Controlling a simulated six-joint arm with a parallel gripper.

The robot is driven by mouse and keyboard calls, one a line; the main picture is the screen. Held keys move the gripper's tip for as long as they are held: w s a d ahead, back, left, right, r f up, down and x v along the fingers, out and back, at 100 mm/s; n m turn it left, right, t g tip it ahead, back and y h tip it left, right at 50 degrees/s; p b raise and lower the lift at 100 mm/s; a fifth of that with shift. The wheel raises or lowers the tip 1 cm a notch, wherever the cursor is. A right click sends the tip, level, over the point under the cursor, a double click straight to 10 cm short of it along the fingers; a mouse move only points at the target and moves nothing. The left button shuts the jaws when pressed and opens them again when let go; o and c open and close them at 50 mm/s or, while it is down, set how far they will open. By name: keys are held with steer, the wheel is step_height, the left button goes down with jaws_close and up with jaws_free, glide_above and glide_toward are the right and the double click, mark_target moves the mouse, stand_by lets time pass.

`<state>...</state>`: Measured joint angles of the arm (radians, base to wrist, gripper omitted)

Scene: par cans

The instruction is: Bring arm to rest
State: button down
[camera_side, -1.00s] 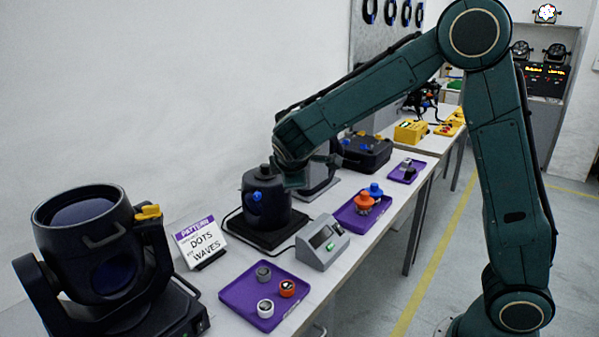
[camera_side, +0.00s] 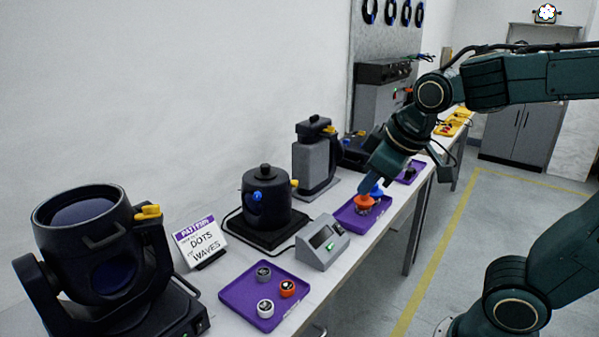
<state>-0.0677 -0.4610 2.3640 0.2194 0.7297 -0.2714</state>
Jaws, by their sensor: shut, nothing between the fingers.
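My gripper (camera_side: 367,188) is shut and empty. It points down and to the left from my wrist, over the middle purple tray (camera_side: 350,219). In the picture its tip overlaps the orange piece (camera_side: 364,202) and the blue piece (camera_side: 376,191) in that tray. I cannot tell whether it touches them or is in front of or above them. My arm reaches in from the right edge of the picture.
A front purple tray (camera_side: 238,297) holds three small knobs. A grey box with a screen (camera_side: 322,243), a black can-shaped unit (camera_side: 278,208), a large black lamp (camera_side: 85,245) and a pattern sign (camera_side: 200,243) stand along the bench. The floor (camera_side: 460,260) right of the bench is open.

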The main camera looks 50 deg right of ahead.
steer(key=s+a+m+y, duration=0.1)
steer(key=s+a, duration=0.1)
steer(key=s, duration=0.6)
steer(key=shift+s+a+f+m+y, duration=0.3)
steer(key=shift+a+f+m, duration=0.1)
steer(key=shift+f, duration=0.05)
stand_by(0.4)
